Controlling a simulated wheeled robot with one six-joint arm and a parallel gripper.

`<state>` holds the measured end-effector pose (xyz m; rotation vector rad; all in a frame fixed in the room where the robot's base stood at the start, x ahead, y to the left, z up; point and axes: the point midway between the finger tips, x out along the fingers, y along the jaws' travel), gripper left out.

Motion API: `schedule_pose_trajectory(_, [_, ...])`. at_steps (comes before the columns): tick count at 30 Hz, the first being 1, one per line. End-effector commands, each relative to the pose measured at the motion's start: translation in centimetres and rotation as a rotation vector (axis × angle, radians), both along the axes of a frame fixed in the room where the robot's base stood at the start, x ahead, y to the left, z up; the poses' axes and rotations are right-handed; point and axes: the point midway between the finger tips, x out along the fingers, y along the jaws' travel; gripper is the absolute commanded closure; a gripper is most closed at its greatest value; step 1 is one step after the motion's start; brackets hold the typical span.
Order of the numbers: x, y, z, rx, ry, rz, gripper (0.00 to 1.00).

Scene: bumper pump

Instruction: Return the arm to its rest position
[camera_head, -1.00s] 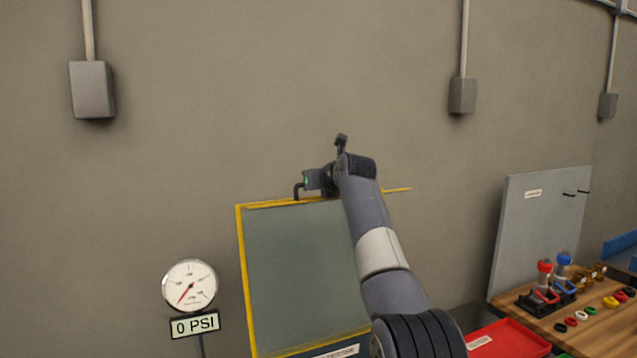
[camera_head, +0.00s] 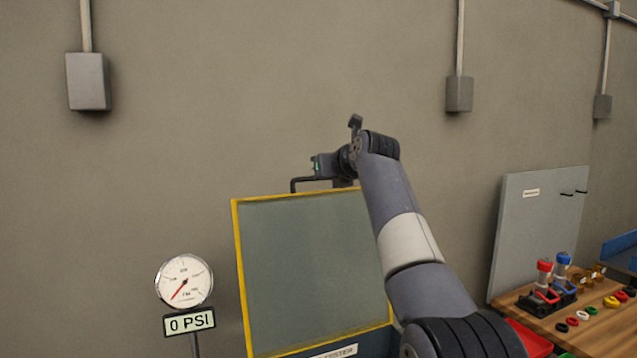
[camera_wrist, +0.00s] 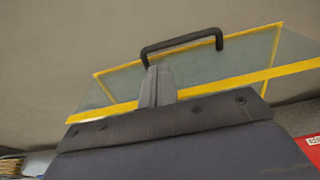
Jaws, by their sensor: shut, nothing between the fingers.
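My gripper (camera_wrist: 154,84) is shut and empty. In the wrist view its fingers stand just in front of the black handle (camera_wrist: 183,43) of a clear, yellow-edged cover; I cannot tell if they touch it. In the head view my gripper (camera_head: 322,166) is at the end of my raised grey arm, above the top edge of the yellow-framed tester cover (camera_head: 305,265). The black handle (camera_head: 303,181) shows beside it there, partly hidden by the wrist. The fingertips are too small to make out in that view.
A pressure gauge (camera_head: 184,281) with a "0 PSI" display (camera_head: 190,322) stands left of the tester. At right, a wooden bench (camera_head: 596,325) carries red and blue pump parts and coloured rings before a grey board (camera_head: 540,232). The wall above my arm is clear.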

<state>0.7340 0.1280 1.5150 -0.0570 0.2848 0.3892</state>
Motion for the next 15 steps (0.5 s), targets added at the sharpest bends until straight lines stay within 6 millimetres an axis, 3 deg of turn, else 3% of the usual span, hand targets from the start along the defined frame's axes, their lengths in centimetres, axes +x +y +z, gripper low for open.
schedule_pose_trajectory(6, [-2.1, -0.9, 0.6, 0.001, 0.000, 0.000, 1.00])
schedule_pose_trajectory(15, [-2.6, -1.1, 0.8, 0.001, 0.001, 0.000, 1.00])
